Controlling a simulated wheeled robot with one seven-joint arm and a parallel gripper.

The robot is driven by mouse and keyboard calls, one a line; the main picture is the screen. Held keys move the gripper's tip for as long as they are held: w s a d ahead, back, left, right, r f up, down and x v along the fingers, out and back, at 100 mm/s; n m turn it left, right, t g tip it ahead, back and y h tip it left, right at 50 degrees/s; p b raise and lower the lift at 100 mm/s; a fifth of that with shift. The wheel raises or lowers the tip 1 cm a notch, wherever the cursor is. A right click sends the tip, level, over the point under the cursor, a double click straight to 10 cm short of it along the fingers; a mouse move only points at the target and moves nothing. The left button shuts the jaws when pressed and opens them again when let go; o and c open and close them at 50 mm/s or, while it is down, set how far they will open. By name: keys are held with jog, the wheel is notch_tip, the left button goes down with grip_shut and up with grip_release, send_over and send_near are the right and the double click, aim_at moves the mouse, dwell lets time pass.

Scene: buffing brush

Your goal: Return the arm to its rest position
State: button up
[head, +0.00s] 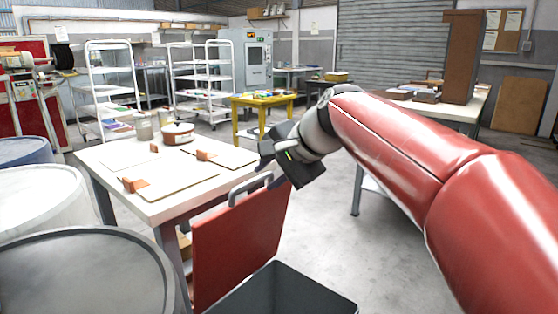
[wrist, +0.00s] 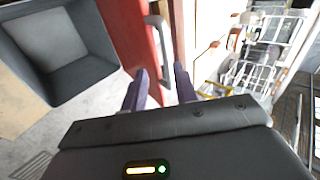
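My red arm reaches in from the right in the head view. My gripper (head: 268,158) is beside the right edge of the white table, above a red panel (head: 236,240) with a grey handle (head: 250,186). In the wrist view, the two dark purple fingers of my gripper (wrist: 161,80) stand apart. I see nothing held between them. The grey handle (wrist: 157,24) lies beyond the fingertips and lines up with the gap; I cannot tell how near it is.
The white table (head: 165,208) carries boards, small brown blocks (head: 203,155) and a round container (head: 178,132). A dark open bin (head: 285,292) stands in front. Drums (head: 75,275) stand left. A yellow table (head: 262,102) is behind. Floor right of the panel is clear.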

jog(key=s+d+f+n+h, duration=0.6)
jog(key=s+d+f, duration=1.3)
jog(key=s, duration=0.4)
jog(key=shift+s+d+f+n+h, duration=0.4)
jog(key=shift+d+h, duration=0.3)
jog(key=shift+d, duration=0.15)
